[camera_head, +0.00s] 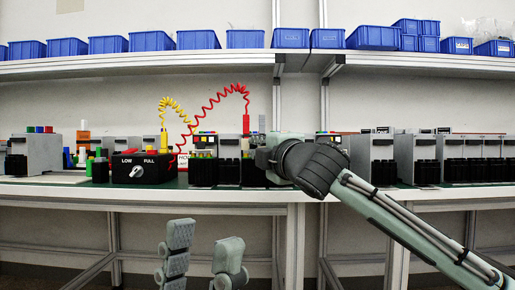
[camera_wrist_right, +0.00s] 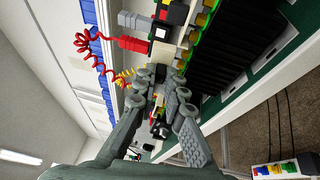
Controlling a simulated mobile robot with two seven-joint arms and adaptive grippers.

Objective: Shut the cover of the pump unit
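Grey and black units stand in a row on the bench; I cannot tell which is the pump unit, and no cover is clearly identifiable. My right gripper (camera_head: 262,158) is at the row in the head view, in front of a unit with a black ribbed front (camera_head: 202,172), its fingers mostly hidden by the wrist. In the right wrist view its fingers (camera_wrist_right: 158,88) are apart, beside a black ribbed block (camera_wrist_right: 235,45) and coloured terminals; contact is unclear. My left gripper (camera_head: 204,255) is open and empty, low in front of the bench.
A black box with a LOW/FULL dial (camera_head: 138,170) stands left of the right gripper. Red (camera_head: 222,98) and yellow (camera_head: 175,103) coiled cables rise behind the row. Blue bins (camera_head: 152,41) line the shelf above. Space in front of the bench at left is clear.

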